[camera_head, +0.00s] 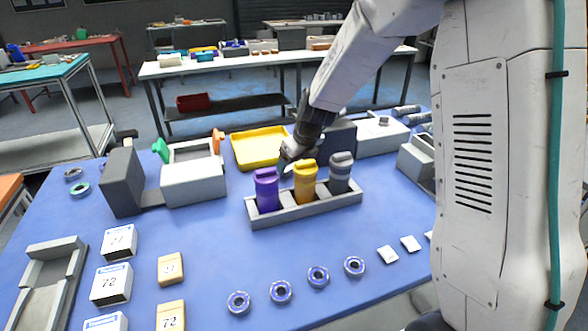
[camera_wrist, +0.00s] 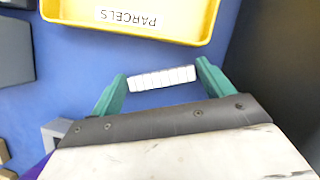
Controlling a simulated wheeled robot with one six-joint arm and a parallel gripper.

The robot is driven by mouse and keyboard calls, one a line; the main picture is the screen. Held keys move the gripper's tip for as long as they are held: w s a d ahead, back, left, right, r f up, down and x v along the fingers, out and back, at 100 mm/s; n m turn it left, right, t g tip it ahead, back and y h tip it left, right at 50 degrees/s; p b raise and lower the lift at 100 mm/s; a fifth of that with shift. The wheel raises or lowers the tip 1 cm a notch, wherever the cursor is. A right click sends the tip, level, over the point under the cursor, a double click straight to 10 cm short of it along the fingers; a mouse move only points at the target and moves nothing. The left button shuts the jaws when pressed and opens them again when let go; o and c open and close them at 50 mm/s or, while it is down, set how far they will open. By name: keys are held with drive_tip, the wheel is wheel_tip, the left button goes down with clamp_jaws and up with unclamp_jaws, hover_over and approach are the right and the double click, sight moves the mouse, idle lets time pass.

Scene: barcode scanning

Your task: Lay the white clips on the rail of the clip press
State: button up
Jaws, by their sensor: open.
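In the wrist view, my gripper (camera_wrist: 161,80) is open, its two green fingers apart. A white ribbed strip (camera_wrist: 160,77), which looks like the white clips in a row, lies between the fingertips; its ends are close to both fingers, and I cannot tell if they touch. In the head view, my gripper (camera_head: 294,152) is behind the purple and yellow bottles, beside the yellow tray, and its fingers are mostly hidden. I cannot tell for certain which device is the clip press; a grey unit (camera_head: 194,185) with green and orange knobs stands at the left, and no rail is clear.
The yellow tray (camera_wrist: 130,28) marked PARCELS lies just beyond the fingers. A grey rack (camera_head: 300,212) holds a purple, a yellow and a grey bottle. Blue-white rings (camera_head: 281,292), small white packets (camera_head: 388,254) and boxes (camera_head: 111,284) lie in front.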

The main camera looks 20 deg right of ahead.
drive_tip(key=c, duration=0.7)
